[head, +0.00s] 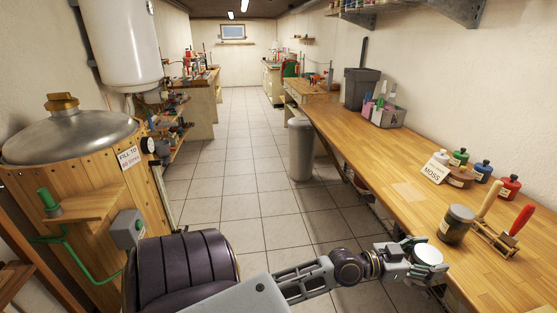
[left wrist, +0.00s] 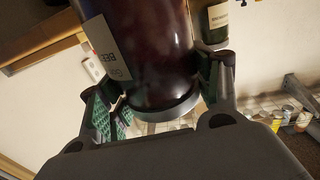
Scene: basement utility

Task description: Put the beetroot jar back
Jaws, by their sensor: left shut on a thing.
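My left gripper (head: 424,268) is shut on the beetroot jar, beside the front edge of the workbench. In the head view only the jar's round white top (head: 428,254) shows clearly between the fingers. In the left wrist view the dark purple beetroot jar (left wrist: 150,50) fills the upper middle, with a pale label partly reading "BE". The gripper fingers (left wrist: 160,105) are on both sides of it. My right gripper is not in view.
The wooden workbench (head: 380,165) runs along the right. A grey bin (head: 300,150) stands on the floor. The tiled aisle (head: 240,150) is clear.

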